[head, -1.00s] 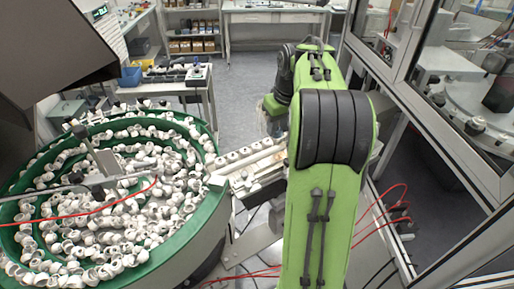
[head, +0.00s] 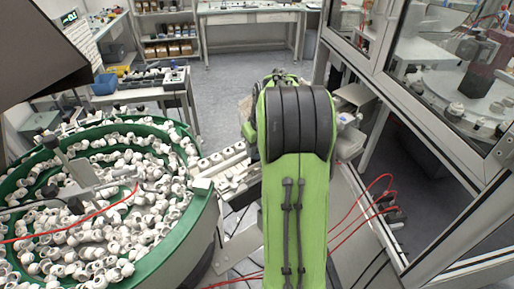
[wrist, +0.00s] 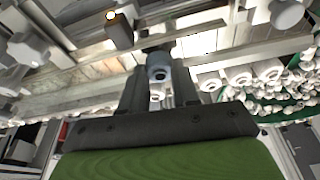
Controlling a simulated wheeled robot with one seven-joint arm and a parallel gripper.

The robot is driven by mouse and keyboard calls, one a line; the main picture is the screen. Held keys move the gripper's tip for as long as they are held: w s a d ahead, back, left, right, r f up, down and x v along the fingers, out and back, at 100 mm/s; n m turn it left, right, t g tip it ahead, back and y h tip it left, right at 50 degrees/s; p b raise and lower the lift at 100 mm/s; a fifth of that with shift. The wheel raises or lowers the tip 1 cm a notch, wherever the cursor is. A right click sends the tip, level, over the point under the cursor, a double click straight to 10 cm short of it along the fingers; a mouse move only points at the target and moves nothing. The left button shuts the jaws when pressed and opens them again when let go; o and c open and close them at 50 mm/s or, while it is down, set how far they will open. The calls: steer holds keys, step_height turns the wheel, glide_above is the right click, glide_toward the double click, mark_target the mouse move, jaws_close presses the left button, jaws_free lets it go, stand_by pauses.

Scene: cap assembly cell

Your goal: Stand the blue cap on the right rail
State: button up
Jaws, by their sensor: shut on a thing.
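A blue-grey cap (wrist: 158,68) sits between the fingertips of my gripper (wrist: 158,82) in the wrist view. The dark fingers are shut on it. In the head view my green arm hides the gripper and the cap. Two pale rails (head: 238,166) run from the bowl toward my arm, and white caps stand in a row on the far one. Their right ends are hidden behind the arm. In the wrist view a row of white caps (wrist: 240,76) lies to the right of the gripper.
A green-rimmed feeder bowl (head: 205,187) full of white caps stands at the left. A glass-and-metal enclosure (head: 400,95) is close on the right. Red hoses (head: 365,205) loop beside my arm. A side table (head: 150,92) with parts stands behind the bowl.

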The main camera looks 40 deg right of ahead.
steer(key=shift+f, duration=0.15)
steer(key=o, duration=0.7)
steer(key=shift+r, duration=0.4)
steer(key=d+p+v, duration=0.1)
steer(key=p+v, duration=0.1)
steer(key=v, duration=1)
steer(key=s+a+r+n+t, duration=0.1)
steer(key=s+a, duration=0.1)
steer(key=a, duration=0.6)
steer(key=s+a+r, duration=0.1)
steer(key=a+r, duration=0.1)
steer(key=a, duration=0.6)
steer(key=shift+n+t+y, duration=0.3)
steer(key=shift+n+t, duration=0.4)
steer(key=s+a+f, duration=0.1)
steer(key=s+a, duration=0.2)
steer(key=s, duration=0.1)
steer(key=s+a+f, duration=0.2)
steer(key=s+a, duration=0.2)
steer(key=s, duration=0.1)
steer(key=s+a+f, duration=0.2)
steer(key=s+a, duration=0.1)
steer(key=s, duration=0.1)
steer(key=shift+s+a+f, duration=0.15)
steer(key=shift+a, duration=0.15)
